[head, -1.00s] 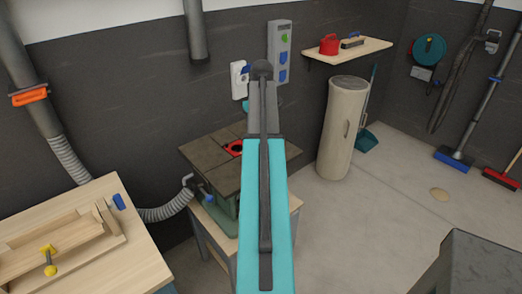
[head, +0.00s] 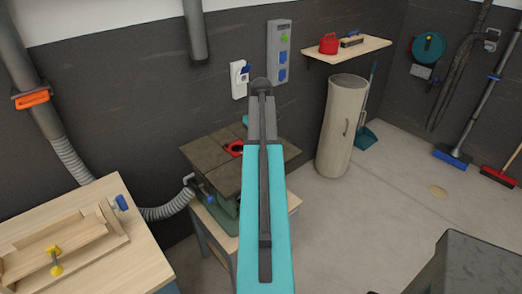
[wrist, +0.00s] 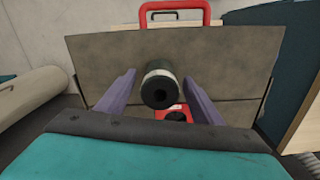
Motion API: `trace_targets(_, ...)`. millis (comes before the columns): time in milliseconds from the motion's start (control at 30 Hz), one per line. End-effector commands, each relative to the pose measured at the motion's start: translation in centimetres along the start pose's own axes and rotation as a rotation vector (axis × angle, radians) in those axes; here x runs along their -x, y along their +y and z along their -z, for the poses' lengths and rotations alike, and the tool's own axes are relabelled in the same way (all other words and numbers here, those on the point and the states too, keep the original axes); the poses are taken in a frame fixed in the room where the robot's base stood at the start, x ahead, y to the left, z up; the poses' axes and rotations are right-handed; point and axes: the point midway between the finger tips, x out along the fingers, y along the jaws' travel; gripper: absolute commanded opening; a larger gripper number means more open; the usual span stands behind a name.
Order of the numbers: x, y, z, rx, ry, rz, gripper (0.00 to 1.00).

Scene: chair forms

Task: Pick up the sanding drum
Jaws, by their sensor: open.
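The sanding drum (wrist: 160,84) is a dark cylinder with a pale band, its hollow round end facing the wrist camera. It lies in the gap between the two purple fingers of my gripper (wrist: 159,78), which are open, with space visible on both sides of the drum. The drum appears over the grey-brown machine table (wrist: 110,62); I cannot tell how it is supported. In the head view the machine table (head: 208,160) shows with a red insert (head: 236,148), and my arm hides the drum and gripper.
A wooden bench (head: 120,250) with a jig stands at left. A grey hose (head: 165,212) runs to the machine. A beige cylinder (head: 342,125) stands behind right, below a shelf (head: 347,50). A dark box (head: 480,265) is at front right; floor between is open.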

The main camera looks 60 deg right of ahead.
Motion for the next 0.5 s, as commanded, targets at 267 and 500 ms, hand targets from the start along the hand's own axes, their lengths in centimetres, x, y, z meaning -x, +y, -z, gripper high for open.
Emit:
trace_targets(267, 0.01, -0.03, 0.02, 0.000, 0.000, 0.000, 0.60)
trace_targets(500, 0.02, -0.04, 0.02, 0.001, 0.000, 0.000, 0.38)
